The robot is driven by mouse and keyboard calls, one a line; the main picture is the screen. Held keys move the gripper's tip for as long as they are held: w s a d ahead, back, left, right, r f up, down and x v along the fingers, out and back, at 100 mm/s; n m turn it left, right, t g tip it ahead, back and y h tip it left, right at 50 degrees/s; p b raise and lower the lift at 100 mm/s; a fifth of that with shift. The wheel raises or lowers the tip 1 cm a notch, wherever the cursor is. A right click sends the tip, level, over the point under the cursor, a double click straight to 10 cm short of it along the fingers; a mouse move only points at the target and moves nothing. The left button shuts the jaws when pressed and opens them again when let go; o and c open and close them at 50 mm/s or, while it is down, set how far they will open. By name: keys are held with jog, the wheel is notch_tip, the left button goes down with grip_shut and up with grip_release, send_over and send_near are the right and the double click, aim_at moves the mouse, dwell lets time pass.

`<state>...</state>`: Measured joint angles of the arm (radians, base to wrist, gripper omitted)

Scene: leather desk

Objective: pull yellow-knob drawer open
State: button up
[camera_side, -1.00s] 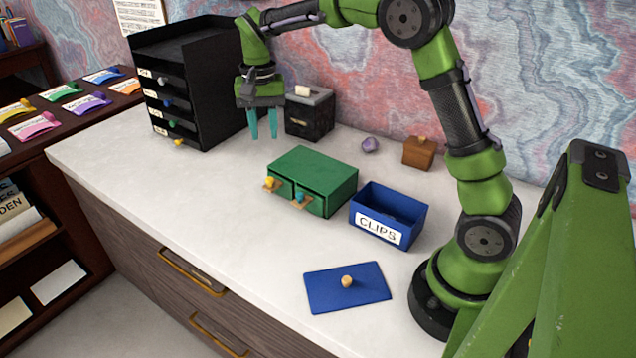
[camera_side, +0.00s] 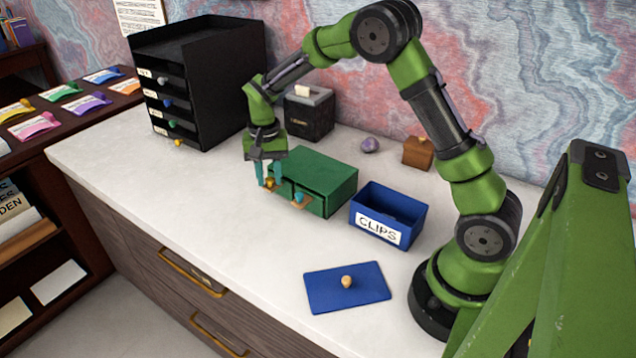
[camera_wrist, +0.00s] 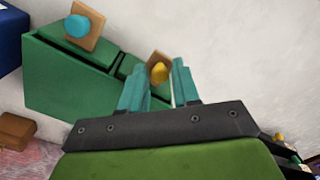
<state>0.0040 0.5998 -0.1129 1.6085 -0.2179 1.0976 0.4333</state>
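A green two-drawer box (camera_side: 318,172) stands on the white desk top. Its left drawer has a yellow knob (camera_side: 270,184) on a small brown plate, and its right drawer has a blue knob (camera_side: 299,197). Both drawers look shut. My gripper (camera_side: 269,178) is at the left drawer front with its teal fingers pointing down. In the wrist view the yellow knob (camera_wrist: 159,73) lies between the fingertips (camera_wrist: 162,72), with a gap visible on the right side. The fingers are apart, and I cannot tell if either touches the knob. The blue knob (camera_wrist: 77,26) is clear of them.
A blue CLIPS bin (camera_side: 390,212) stands right of the green box. A blue lid (camera_side: 325,291) with a knob lies in front. A black drawer stack (camera_side: 225,75), a dark box (camera_side: 309,113) and a small brown box (camera_side: 418,153) stand behind. The desk's front left is clear.

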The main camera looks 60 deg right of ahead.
grip_shut()
jog(key=a, duration=0.7)
jog(key=shift+w+a, duration=0.3)
jog(key=shift+w, duration=0.05)
grip_release()
jog(key=shift+r, duration=0.1)
